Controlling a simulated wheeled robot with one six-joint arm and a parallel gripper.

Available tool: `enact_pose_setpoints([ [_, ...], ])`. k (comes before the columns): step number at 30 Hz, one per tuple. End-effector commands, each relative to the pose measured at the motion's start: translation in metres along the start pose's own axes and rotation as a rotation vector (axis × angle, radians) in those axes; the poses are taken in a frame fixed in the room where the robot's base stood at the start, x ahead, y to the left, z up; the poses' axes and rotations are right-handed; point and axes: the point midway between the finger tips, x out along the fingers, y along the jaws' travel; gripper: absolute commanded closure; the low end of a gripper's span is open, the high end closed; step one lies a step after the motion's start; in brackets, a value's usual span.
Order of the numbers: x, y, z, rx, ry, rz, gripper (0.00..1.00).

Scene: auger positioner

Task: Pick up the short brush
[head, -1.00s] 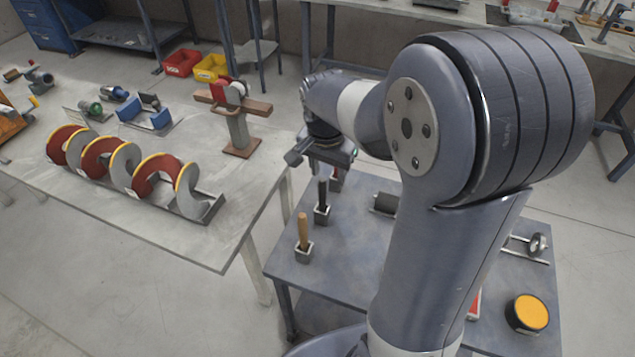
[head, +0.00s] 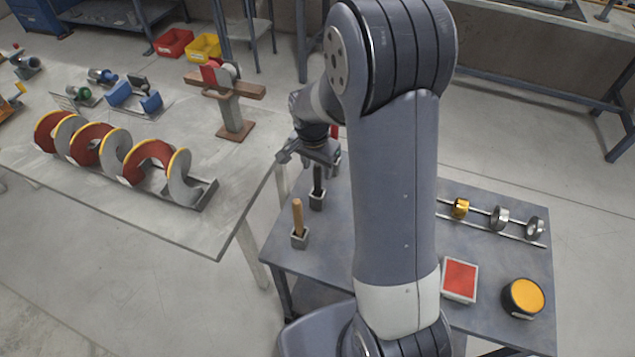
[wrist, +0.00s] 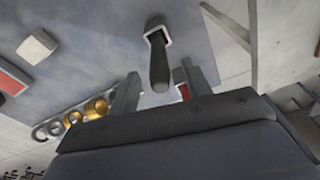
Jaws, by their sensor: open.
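A dark-handled tool (head: 317,182) stands upright in a small square holder on the blue-grey table. It also shows in the wrist view (wrist: 159,65), where its handle points toward the space between my fingers. A tool with a tan wooden handle (head: 298,216) stands in a nearer holder. A third holder, partly hidden, is behind my gripper. No bristles show, so I cannot tell which tool is the short brush. My gripper (head: 312,160) is open and empty above the dark-handled tool. In the wrist view its fingers (wrist: 160,92) are on either side of that handle, apart from it.
Rings on a rail (head: 499,217), a red pad (head: 460,279) and a yellow-topped round can (head: 524,297) are on the table's right side. A paler table at left holds a red and grey auger (head: 115,153) and a post with a crossbar (head: 230,100).

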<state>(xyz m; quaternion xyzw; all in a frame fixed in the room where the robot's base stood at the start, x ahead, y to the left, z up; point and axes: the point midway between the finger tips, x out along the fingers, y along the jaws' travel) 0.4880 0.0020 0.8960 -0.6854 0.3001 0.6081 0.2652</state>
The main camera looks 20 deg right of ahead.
Motion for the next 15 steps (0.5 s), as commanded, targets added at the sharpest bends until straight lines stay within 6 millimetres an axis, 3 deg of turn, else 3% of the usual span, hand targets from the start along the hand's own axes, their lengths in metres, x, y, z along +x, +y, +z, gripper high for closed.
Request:
enact_pose_setpoints([
  [4, 0.015, 0.0, 0.0, 0.001, 0.0, 0.0, 0.53],
  [12, 0.018, 0.0, 0.0, 0.001, 0.001, -0.001, 0.53],
  [15, 0.018, 0.0, 0.0, 0.001, 0.001, -0.001, 0.6],
])
